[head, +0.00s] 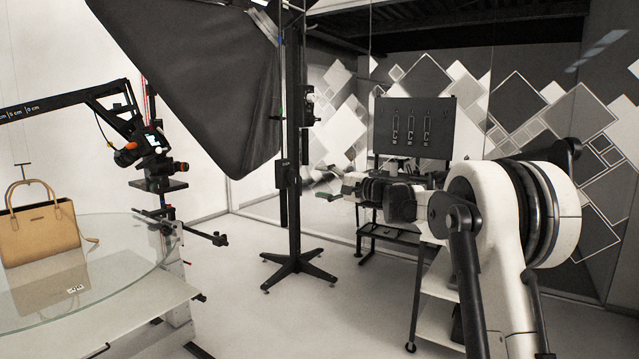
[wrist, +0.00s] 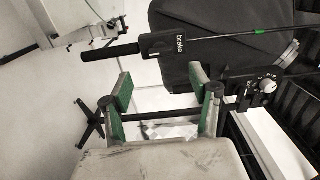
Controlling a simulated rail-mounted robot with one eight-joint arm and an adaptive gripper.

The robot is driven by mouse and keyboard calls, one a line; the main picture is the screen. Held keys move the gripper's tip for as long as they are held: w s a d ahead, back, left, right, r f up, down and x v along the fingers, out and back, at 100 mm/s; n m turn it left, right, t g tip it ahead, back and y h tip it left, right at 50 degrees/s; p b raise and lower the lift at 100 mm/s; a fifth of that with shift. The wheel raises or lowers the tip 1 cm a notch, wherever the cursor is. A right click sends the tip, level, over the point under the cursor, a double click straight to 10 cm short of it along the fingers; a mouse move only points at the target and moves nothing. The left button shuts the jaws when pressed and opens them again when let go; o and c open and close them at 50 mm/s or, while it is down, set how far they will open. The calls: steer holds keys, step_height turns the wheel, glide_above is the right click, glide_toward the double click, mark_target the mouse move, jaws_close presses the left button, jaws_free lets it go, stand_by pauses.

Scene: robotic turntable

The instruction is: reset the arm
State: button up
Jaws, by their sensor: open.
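My arm reaches from the right of the head view towards the left, with white links and black joints.
A black softbox (head: 210,75) hangs from a dark stand (head: 294,215) left of my gripper. A tan handbag (head: 38,230) stands on a glass turntable (head: 125,262), beside a camera rig (head: 150,145). A dark panel (head: 413,110) stands behind my arm.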

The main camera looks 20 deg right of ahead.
steer(key=s+a+f+n+g+h+b, duration=0.15)
steer(key=s+a, duration=0.25)
steer(key=s, duration=0.6)
steer(key=s+a+f+n+g+h, duration=0.2)
steer(key=s+a, duration=0.2)
steer(key=s, duration=0.5)
steer(key=s+a+f+n+g+h, duration=0.2)
steer(key=s+a, duration=0.2)
steer(key=s, duration=0.6)
steer(key=s+d+f+n+h, duration=0.1)
steer(key=s+f+h, duration=0.1)
steer(key=s+f, duration=0.4)
steer(key=s+d+f+n+h+b, duration=0.1)
steer(key=s+f, duration=0.5)
steer(key=s, duration=0.7)
steer(key=s+d+f+n+h, duration=0.2)
steer(key=s+f, duration=0.4)
steer(key=s, duration=0.3)
steer(key=shift+s+d+g+h, duration=0.3)
steer(key=shift+s+g+h, duration=0.15)
steer(key=shift+h, duration=0.2)
